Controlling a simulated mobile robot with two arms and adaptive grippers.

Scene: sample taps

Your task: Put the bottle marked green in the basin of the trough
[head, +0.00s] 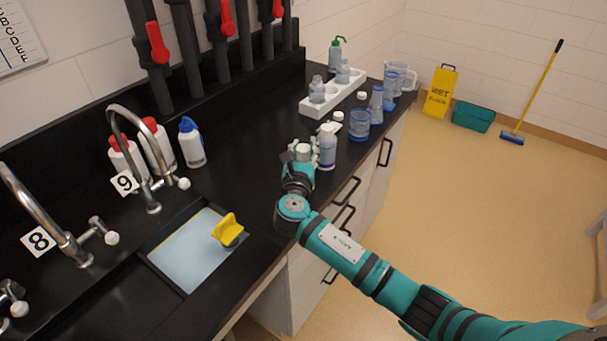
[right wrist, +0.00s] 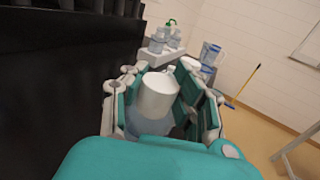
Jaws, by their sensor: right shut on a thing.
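My right gripper (head: 303,160) is shut on a white-capped bottle (head: 303,149) over the black bench. In the right wrist view the bottle's white cap (right wrist: 159,95) shows between the fingers; its lower body and any colour mark are hidden. Another white-capped bottle (head: 327,146) with a purple band stands beside the gripper. The trough's basin (head: 185,254) is a pale blue rectangle sunk in the bench, to the left of and nearer than the gripper. A yellow object (head: 228,230) sits at its right side. No green mark shows on the held bottle. My left gripper is not in view.
Taps numbered 9 (head: 152,205) and 8 (head: 85,258) stand along the trough. Several white squeeze bottles (head: 192,145) stand behind it. A white rack (head: 330,95) and blue-tinted glassware (head: 359,124) stand further back. Bare bench lies between gripper and basin.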

